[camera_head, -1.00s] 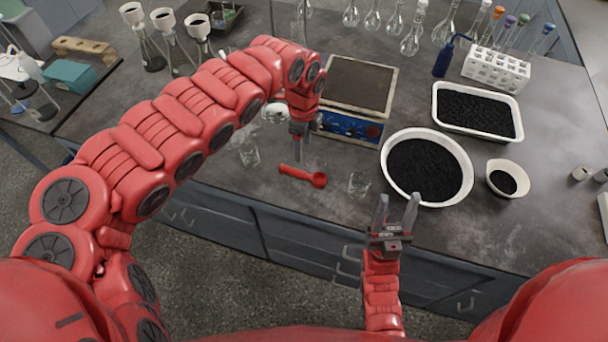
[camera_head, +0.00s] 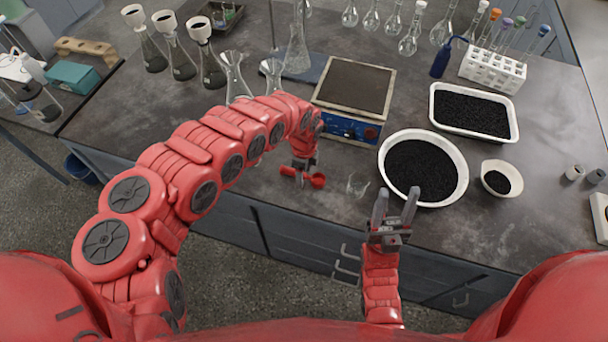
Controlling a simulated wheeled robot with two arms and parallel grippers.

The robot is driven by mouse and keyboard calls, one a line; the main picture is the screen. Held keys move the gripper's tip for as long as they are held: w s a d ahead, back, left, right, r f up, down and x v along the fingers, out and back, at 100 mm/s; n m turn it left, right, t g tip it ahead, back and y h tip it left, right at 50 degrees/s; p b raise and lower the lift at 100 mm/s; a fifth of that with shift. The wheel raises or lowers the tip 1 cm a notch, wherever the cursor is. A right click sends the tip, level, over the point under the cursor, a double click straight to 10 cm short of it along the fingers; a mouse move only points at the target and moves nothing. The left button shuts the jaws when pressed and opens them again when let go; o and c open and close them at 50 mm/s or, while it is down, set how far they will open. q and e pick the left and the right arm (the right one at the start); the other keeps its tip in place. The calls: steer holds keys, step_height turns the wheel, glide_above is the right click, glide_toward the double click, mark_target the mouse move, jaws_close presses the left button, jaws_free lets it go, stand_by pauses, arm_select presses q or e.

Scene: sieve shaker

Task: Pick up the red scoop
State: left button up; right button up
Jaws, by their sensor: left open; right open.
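The red scoop (camera_head: 317,180) lies on the grey bench near its front edge, with its bowl end at the right. My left gripper (camera_head: 300,180) points down over the scoop's handle and partly hides it. Its fingers are open, and I cannot tell whether they touch the scoop. My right gripper (camera_head: 395,205) is open and empty, its fingers pointing up the picture in front of the large white bowl.
A small glass beaker (camera_head: 358,184) stands just right of the scoop. The large bowl (camera_head: 462,190) of black grains is further right. A blue hotplate (camera_head: 345,126) stands behind the scoop. Glass flasks (camera_head: 234,75) stand at the back left.

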arm_select(q)
steer(key=shift+c, duration=0.3)
jaws_close()
steer(key=shift+r, duration=0.15)
